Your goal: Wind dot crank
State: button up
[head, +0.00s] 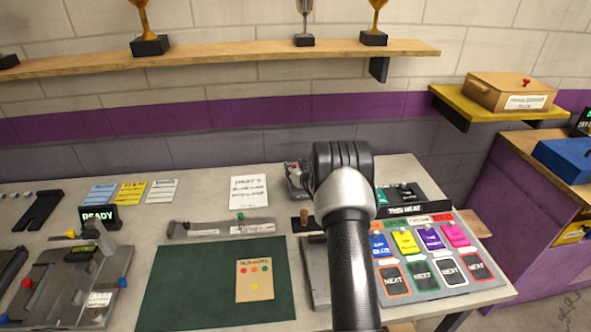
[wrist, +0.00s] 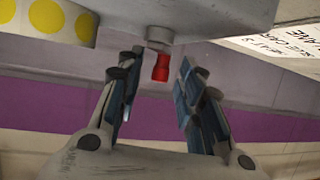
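In the wrist view my gripper (wrist: 158,62) is open. A red knob (wrist: 161,68) on a short grey stub, apparently the crank handle, shows between its two blue-padded fingers. I see a gap on both sides of the knob. The stub joins a grey body (wrist: 205,18); a white strip with yellow dots (wrist: 48,20) is beside it at upper left. In the head view a grey device (head: 296,181) at the back of the bench is mostly covered by my arm, as is my gripper. I cannot tell for certain that it is the same device.
A green mat (head: 190,290) with a dotted tan card (head: 255,281) lies at the front middle. A metal bar fixture (head: 205,229) is behind it. A trophy shelf (head: 230,57) runs above.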

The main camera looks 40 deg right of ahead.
grip_shut()
dwell(0.3)
jog(key=shift+w+f+m+h+b, duration=0.1)
jog(key=shift+m+h+b, duration=0.35)
jog(key=shift+b, duration=0.8)
